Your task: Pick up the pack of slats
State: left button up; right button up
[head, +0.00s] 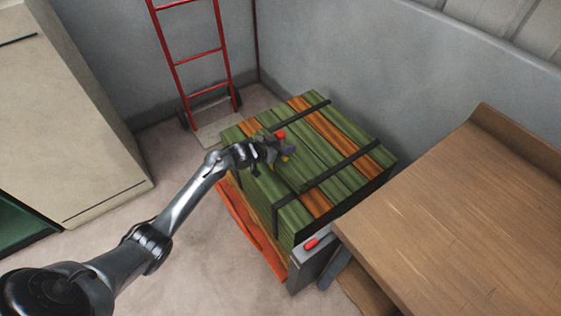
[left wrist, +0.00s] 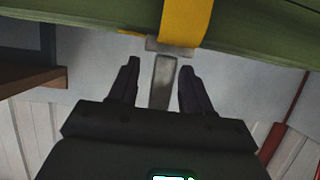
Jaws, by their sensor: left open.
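The pack of slats (head: 322,128) is a block of green and orange boards bound by two black straps, in the middle of the head view. My left gripper (head: 284,150) is over its top near the left side, with small red and yellow bits beside it. In the left wrist view the two dark fingers (left wrist: 160,66) are apart. A grey metal tab (left wrist: 163,85) stands between them, below a yellow strap (left wrist: 186,20) on a green surface (left wrist: 90,14). Contact with the tab cannot be told. My right gripper is out of view.
A wooden table (head: 455,220) stands close on the right. A red ladder-like frame (head: 195,55) stands behind against the grey wall. A beige cabinet (head: 62,120) is on the left. An orange-red panel (head: 250,228) lies under the pack's left side.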

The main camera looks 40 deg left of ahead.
pick_arm(q)
grip_shut()
dwell(1.4)
jog(key=shift+r, duration=0.15)
